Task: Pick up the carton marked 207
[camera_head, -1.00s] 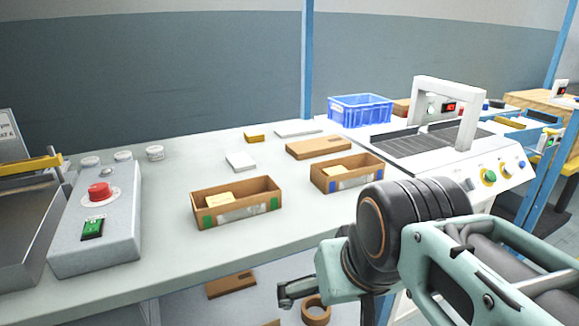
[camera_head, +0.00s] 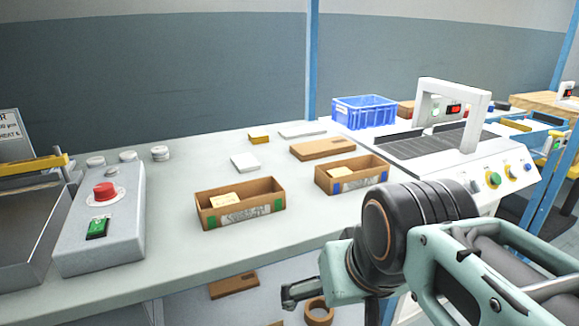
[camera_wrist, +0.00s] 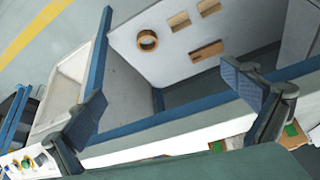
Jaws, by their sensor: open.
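No marking 207 can be read on any carton. On the bench lie a small white carton (camera_head: 245,162), a flat white carton (camera_head: 303,131), a small yellow carton (camera_head: 259,138) and a flat brown carton (camera_head: 322,149). Two open brown bins, left (camera_head: 262,212) and right (camera_head: 372,181), each hold cream pieces. My gripper shows only in part in the head view, low in front of the bench. In the wrist view my gripper (camera_wrist: 168,100) is open, its two fingers far apart with nothing held, above the bench's front edge and apart from the cartons.
A control box with a red button (camera_head: 104,190) stands at left. A blue crate (camera_head: 363,112) and a white arched machine (camera_head: 455,150) stand at right. Beneath the bench lie a tape roll (camera_wrist: 148,40) and several brown pieces. The bench front is clear.

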